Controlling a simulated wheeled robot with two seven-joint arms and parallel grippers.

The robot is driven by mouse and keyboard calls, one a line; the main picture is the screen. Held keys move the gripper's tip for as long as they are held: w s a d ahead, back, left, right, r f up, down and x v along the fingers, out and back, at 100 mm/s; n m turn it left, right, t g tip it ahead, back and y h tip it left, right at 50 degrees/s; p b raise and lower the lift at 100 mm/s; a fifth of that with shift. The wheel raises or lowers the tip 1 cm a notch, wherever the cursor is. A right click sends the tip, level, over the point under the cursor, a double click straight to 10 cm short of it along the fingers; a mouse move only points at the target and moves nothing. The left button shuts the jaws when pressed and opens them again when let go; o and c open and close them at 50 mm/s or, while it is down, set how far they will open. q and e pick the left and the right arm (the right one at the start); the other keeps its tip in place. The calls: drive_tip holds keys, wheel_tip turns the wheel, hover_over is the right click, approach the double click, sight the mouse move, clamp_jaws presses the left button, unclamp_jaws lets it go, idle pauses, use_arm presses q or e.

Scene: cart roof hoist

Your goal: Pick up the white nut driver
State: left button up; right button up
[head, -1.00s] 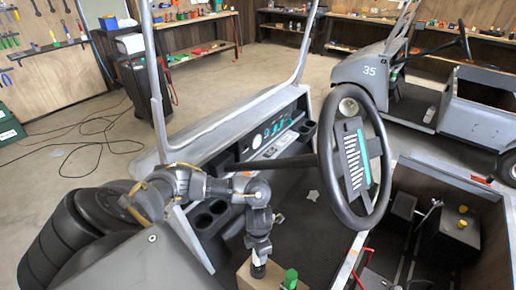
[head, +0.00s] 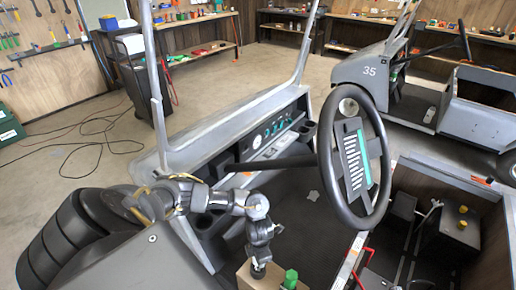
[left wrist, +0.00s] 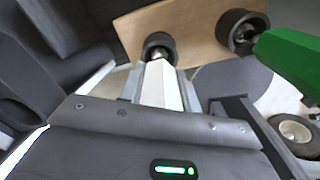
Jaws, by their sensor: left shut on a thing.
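The white nut driver (left wrist: 163,84) shows in the left wrist view as a pale faceted handle between the two fingers of my left gripper (left wrist: 163,92). The gripper is shut on it. The handle's far end meets a dark round collar (left wrist: 158,46) at the wooden block (left wrist: 190,32); I cannot tell whether it is seated or lifted. In the head view my left gripper (head: 258,268) points down at the wooden block (head: 244,277), and the driver is hidden there. My right gripper is not in view.
A green-handled tool (head: 290,279) stands close to the right of my left gripper; it also shows in the left wrist view (left wrist: 290,62). The cart's steering wheel (head: 325,150) and dashboard (head: 265,140) are close beyond my arm.

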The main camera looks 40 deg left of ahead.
use_arm(q)
clamp_jaws()
drive_tip(key=shift+r, duration=0.1)
wheel_tip(320, 180, up, 10)
drive_tip(key=shift+p, duration=0.95)
